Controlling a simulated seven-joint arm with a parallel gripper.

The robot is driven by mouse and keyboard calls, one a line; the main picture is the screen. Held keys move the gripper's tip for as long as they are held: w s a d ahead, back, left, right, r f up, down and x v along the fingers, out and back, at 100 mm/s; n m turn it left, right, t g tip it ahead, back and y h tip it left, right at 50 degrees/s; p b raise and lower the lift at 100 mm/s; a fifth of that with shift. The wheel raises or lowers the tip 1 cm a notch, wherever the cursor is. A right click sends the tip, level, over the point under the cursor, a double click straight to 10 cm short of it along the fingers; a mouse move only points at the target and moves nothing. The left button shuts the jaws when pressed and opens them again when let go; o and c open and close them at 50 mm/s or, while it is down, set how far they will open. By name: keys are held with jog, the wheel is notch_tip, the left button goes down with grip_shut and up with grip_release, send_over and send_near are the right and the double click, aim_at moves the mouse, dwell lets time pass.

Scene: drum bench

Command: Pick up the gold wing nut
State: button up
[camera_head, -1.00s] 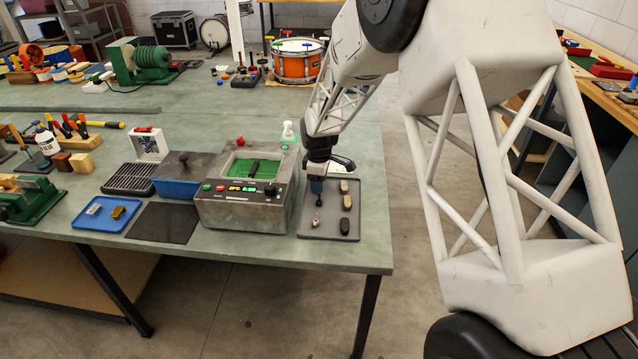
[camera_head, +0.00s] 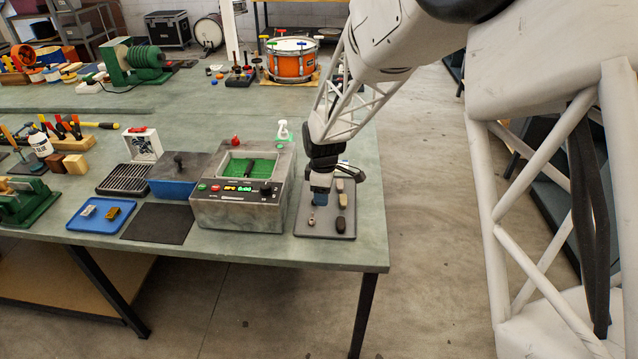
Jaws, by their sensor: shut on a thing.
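My gripper (camera_head: 319,203) points down over the left half of the dark grey tray (camera_head: 326,235) at the table's right end. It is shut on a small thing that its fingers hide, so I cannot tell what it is. A small tan, nut-like piece (camera_head: 311,221) lies on the tray just below and left of the fingertips. I cannot make out whether it has wings. A gap between the fingertips and the tray is hard to judge.
Dark and pale oval pieces lie along the tray's right side, one of them black (camera_head: 341,225). A grey machine (camera_head: 238,217) with a green-lined basin stands close on the left. A blue tray (camera_head: 76,226) holds a silver piece and a gold-coloured piece (camera_head: 113,213).

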jog(key=shift+s+d+r, duration=0.1)
jog(key=shift+s+d, duration=0.2)
jog(key=shift+s, duration=0.55)
jog(key=shift+s+d+r, duration=0.1)
jog(key=shift+s+d, duration=0.2)
jog(key=shift+s, duration=0.5)
jog(key=shift+s+d+r, duration=0.1)
jog(key=shift+s+d, duration=0.2)
jog(key=shift+s, duration=0.55)
